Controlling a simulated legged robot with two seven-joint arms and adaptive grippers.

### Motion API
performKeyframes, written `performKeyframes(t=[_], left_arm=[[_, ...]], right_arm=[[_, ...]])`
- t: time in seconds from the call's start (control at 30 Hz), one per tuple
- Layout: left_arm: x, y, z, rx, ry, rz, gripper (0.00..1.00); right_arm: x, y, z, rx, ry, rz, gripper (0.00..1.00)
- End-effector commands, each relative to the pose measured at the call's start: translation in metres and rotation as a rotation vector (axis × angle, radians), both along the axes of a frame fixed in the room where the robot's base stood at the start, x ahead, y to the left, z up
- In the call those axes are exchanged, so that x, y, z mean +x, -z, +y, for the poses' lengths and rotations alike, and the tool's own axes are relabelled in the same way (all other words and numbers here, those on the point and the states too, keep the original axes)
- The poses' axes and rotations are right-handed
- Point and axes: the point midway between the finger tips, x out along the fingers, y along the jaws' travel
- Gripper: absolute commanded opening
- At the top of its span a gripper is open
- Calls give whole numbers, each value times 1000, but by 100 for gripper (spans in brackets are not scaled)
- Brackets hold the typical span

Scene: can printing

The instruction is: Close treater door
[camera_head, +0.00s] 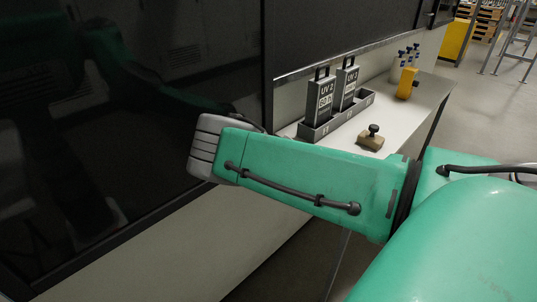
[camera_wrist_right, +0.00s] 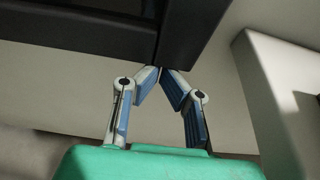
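A large dark glossy door panel (camera_head: 110,110) with a black frame fills the left of the head view and looks shut or nearly so; I cannot tell exactly. A second dark panel (camera_head: 340,28) adjoins it at the right. My right arm reaches across the middle of the head view toward the frame, and its gripper is hidden there. In the right wrist view my right gripper (camera_wrist_right: 161,72) has its two fingers converging, tips together or nearly so, with nothing seen between them. The tips lie at the lower edge of a black frame (camera_wrist_right: 185,35); contact is unclear. My left gripper is not in view.
A white side table (camera_head: 430,92) stands at the right, holding a grey tray (camera_head: 318,131) with boxes labelled UV 2 (camera_head: 321,98), a wooden block with a dark knob (camera_head: 371,138) and a yellow holder (camera_head: 406,84). Open floor lies beyond. A pale wall (camera_wrist_right: 285,90) is beside the gripper.

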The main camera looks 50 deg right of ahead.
Motion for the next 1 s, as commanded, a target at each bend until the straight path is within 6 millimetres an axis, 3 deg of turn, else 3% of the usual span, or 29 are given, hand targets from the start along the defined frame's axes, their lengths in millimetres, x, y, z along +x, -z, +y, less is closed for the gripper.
performKeyframes(t=[0.03,0.5,0.7,1.0], left_arm=[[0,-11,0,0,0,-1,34],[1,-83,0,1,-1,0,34],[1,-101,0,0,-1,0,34],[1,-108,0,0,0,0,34]], right_arm=[[2,-20,0,-7,2,-8,0],[2,-151,6,-11,-2,-10,0],[2,-183,2,-7,0,-9,0],[1,-200,3,-7,2,-7,0]])
